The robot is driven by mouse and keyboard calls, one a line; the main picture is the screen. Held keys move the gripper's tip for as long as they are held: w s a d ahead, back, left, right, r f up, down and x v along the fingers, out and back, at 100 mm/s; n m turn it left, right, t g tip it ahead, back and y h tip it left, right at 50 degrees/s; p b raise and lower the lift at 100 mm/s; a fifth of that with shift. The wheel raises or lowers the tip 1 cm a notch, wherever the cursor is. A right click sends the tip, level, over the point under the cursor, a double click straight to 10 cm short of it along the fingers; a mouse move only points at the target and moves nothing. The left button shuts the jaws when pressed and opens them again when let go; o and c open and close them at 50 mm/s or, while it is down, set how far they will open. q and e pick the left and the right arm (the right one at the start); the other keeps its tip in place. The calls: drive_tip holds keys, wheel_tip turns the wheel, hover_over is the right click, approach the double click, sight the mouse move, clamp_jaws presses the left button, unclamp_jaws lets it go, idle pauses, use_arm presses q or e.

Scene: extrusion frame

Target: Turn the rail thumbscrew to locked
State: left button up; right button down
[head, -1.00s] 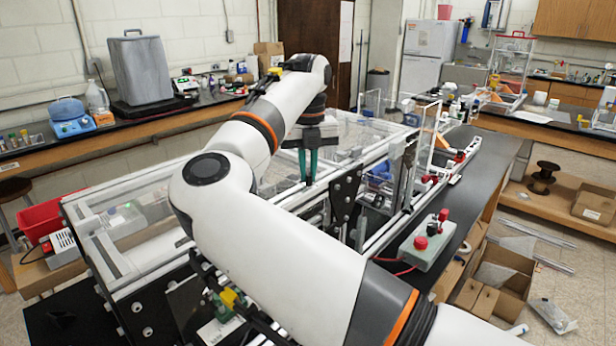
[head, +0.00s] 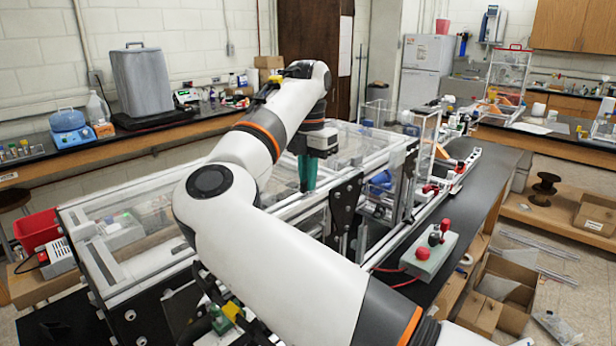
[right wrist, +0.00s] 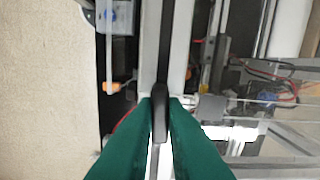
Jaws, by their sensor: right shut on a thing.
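My right gripper (head: 307,186) points down over the aluminium rail of the frame in the head view, its teal fingers close together. In the right wrist view its fingertips (right wrist: 160,103) are shut on the thumbscrew (right wrist: 160,122), a narrow black lever-like piece. The thumbscrew's long side lies in line with the grey rail (right wrist: 178,70), which has a dark slot. The fingers hide the thumbscrew's sides, and the head view does not show it clearly.
Clear panels and rails of the extrusion frame (head: 140,262) surround my right gripper. A black bracket plate (head: 345,200) stands just right of it. A control box with red buttons (head: 428,256) sits on the dark bench at right. My right arm covers much of the frame.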

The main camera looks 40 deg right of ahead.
drive_tip(key=shift+m, duration=0.6)
drive_tip(key=c, duration=1.5)
unclamp_jaws()
drive_tip(key=shift+r, duration=0.5)
wheel_tip(320, 180, up, 11)
drive_tip(key=shift+r, duration=0.1)
